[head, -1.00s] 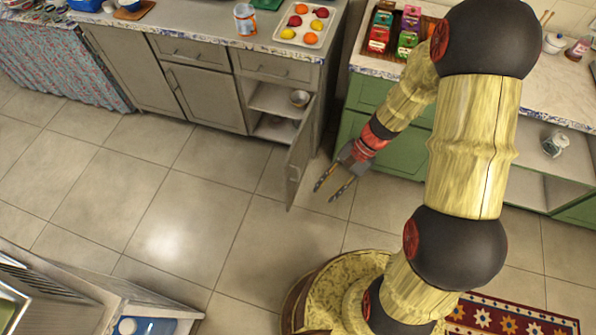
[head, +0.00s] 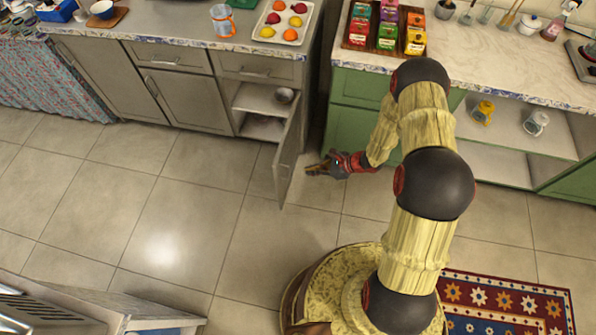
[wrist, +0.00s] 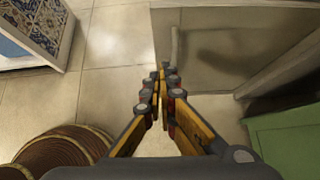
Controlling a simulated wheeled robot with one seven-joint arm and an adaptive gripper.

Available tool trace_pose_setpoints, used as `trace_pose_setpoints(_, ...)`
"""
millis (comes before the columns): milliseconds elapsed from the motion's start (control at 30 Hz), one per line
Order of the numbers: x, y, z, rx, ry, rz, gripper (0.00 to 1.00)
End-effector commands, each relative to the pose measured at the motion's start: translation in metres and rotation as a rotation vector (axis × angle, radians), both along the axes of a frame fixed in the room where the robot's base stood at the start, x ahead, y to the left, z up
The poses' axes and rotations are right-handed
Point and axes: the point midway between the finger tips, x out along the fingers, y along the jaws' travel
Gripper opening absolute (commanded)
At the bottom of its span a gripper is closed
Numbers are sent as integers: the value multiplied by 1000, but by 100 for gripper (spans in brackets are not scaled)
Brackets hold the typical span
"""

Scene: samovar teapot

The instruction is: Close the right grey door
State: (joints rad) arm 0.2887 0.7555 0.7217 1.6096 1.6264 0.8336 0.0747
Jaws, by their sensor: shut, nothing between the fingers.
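The right grey door (head: 288,158) stands wide open, swung out from the grey cabinet on its right side. It also shows in the wrist view (wrist: 206,40), ahead and to the right of the fingers, with its pale handle on it. My gripper (head: 312,170) is shut and empty, just right of the door's outer face. In the wrist view the fingertips (wrist: 162,75) meet, close to the door; I cannot tell whether they touch it.
A green cabinet (head: 358,135) stands right of the gripper, with open shelves further right. A tray of fruit (head: 284,22) and an orange-handled cup (head: 223,20) are on the grey counter. The tiled floor (head: 200,200) left of the door is clear.

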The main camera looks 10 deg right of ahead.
Motion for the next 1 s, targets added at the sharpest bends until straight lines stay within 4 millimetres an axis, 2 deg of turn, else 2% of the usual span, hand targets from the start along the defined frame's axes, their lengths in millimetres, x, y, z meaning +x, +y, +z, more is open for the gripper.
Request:
trace_pose_setpoints(500, 25, 66, -65, 0, 0, 7, 0)
trace_pose_setpoints(700, 36, 91, -63, -1, -2, 8, 0)
trace_pose_setpoints(1000, 41, 102, -62, 0, 0, 4, 0)
